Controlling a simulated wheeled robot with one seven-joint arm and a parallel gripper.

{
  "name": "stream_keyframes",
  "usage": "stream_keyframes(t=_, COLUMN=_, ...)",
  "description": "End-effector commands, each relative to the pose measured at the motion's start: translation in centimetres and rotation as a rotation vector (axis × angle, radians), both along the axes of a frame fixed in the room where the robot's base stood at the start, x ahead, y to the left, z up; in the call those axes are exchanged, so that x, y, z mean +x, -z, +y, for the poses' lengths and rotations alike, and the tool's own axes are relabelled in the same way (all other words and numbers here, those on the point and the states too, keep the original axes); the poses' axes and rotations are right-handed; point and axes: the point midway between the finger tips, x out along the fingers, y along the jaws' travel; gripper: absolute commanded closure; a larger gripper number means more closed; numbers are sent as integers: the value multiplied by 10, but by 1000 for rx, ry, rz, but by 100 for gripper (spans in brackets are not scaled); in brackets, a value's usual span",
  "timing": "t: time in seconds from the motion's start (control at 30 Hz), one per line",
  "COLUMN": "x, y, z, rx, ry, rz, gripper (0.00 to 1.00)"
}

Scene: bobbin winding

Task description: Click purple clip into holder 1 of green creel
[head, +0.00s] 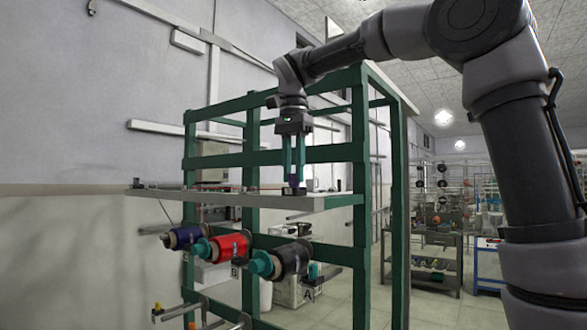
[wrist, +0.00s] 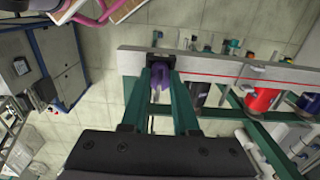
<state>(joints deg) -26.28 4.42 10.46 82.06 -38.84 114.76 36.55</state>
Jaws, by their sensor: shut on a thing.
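My gripper (head: 294,180) points down over the right end of the green creel's grey shelf (head: 240,202). Its teal fingers are shut on the purple clip (head: 293,189), mostly hidden between them. In the wrist view the purple clip (wrist: 161,80) shows between the fingertips of my gripper (wrist: 160,72). A dark block (wrist: 160,61), which looks like a holder, is at the shelf edge right at the clip's far end. I cannot tell whether the clip is seated in it, nor read a holder number. The green creel (head: 255,154) frame stands around the shelf.
Below the shelf, blue (head: 183,236), red (head: 226,246) and dark (head: 291,258) bobbins stick out on rods. Small items lie along the shelf's left part. A green creel post (head: 360,190) rises right of my gripper. A workbench (head: 438,245) stands behind at right.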

Motion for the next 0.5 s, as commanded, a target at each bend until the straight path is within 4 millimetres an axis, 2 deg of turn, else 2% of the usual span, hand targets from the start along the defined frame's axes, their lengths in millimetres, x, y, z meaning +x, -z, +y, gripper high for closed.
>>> stream_keyframes(t=0.03, x=0, y=0, z=0, rx=1, ry=0, rz=-1, gripper=100)
stream_keyframes(t=0.07, x=0, y=0, z=0, rx=1, ry=0, rz=-1, gripper=64)
stream_keyframes(t=0.13, x=0, y=0, z=0, rx=0, ry=0, rz=-1, gripper=37)
stream_keyframes(t=0.5, x=0, y=-3, z=0, rx=0, ry=0, rz=-1, gripper=37)
